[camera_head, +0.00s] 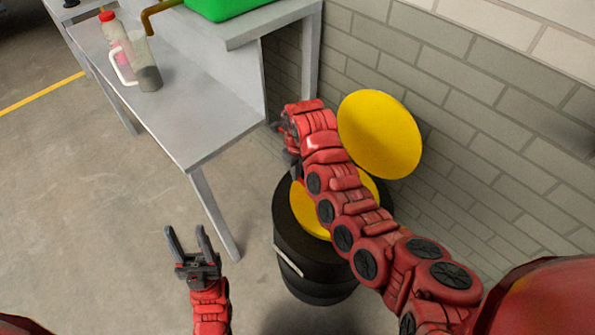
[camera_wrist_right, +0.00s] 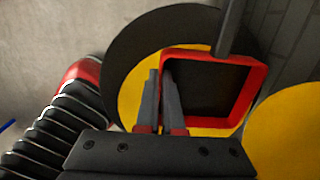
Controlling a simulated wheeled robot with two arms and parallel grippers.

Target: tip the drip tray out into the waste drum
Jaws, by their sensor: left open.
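The drip tray (camera_wrist_right: 256,95) has a red rim and a dark inside. In the right wrist view it overlaps the waste drum's round mouth, with its dark face toward the camera. My right gripper (camera_wrist_right: 163,85) has its fingers close together at the tray's left wall and appears shut on it. In the head view, my right arm hides most of the tray, and my right gripper (camera_head: 284,140) is just beyond the drum's mouth. The black waste drum (camera_head: 312,262) stands upright, uncovered, its yellow inside partly showing. My left gripper (camera_head: 189,242) is open and empty, left of the drum.
A yellow round lid (camera_head: 380,135) is beside the drum, against the brick wall (camera_head: 465,110). A grey workbench (camera_head: 190,110) at upper left holds a red-capped bottle (camera_head: 112,32), a grey-filled jug (camera_head: 146,65) and a green bin (camera_head: 220,8).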

